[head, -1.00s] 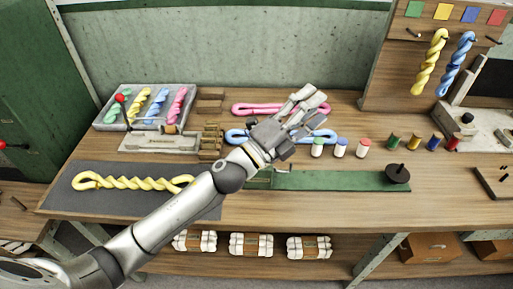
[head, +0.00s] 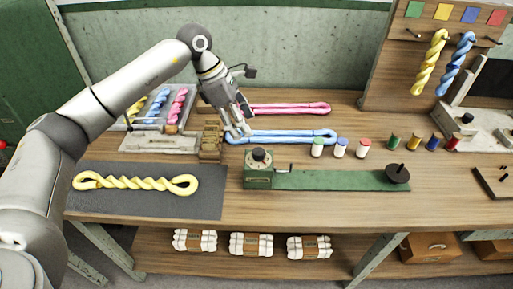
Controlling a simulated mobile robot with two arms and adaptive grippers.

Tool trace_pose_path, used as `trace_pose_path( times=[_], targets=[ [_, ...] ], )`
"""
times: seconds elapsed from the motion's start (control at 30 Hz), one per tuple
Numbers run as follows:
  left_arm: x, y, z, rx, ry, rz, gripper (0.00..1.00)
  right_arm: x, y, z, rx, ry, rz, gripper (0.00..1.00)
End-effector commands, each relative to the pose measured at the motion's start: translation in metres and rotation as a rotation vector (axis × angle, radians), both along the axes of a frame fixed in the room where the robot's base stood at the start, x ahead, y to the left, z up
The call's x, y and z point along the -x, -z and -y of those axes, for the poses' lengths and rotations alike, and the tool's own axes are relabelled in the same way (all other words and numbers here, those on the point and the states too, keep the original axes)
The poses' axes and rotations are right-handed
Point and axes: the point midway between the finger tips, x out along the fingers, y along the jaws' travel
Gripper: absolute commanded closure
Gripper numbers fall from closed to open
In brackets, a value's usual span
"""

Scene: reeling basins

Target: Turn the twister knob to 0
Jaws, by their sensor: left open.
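The twister is a long green device (head: 335,181) on the table, with a green box at its left end. A dark round knob (head: 259,156) sits on top of that box; its setting is too small to read. A small crank shows at the box's right side, and a black disc (head: 397,173) stands at the far right end. My left gripper (head: 237,132) is open, fingers pointing down, above the left end of the blue skein (head: 290,137), behind and left of the knob. It is apart from the knob and holds nothing. My right gripper is not in view.
A yellow twisted skein (head: 135,184) lies on a dark mat (head: 205,205) at left. A wooden block stack (head: 210,143) stands close left of my gripper. A pink skein (head: 300,108) lies behind. Several small jars (head: 340,148) stand right of the knob.

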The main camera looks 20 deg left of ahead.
Motion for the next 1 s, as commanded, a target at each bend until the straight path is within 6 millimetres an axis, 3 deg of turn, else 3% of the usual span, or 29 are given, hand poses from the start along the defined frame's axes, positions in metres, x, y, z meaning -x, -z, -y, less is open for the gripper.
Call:
trace_pose_path(
  times=[0.17, 0.6, 1.0],
  targets=[
    [-0.001, 0.015, 0.004, -0.009, 0.001, -0.008, 0.46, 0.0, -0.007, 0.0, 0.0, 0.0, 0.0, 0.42],
    [-0.009, 0.085, 0.034, -0.005, 0.001, -0.006, 0.46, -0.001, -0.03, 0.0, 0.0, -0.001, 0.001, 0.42],
    [-0.011, 0.099, 0.039, -0.005, 0.001, -0.003, 0.46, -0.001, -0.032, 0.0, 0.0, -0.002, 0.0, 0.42]
  ],
)
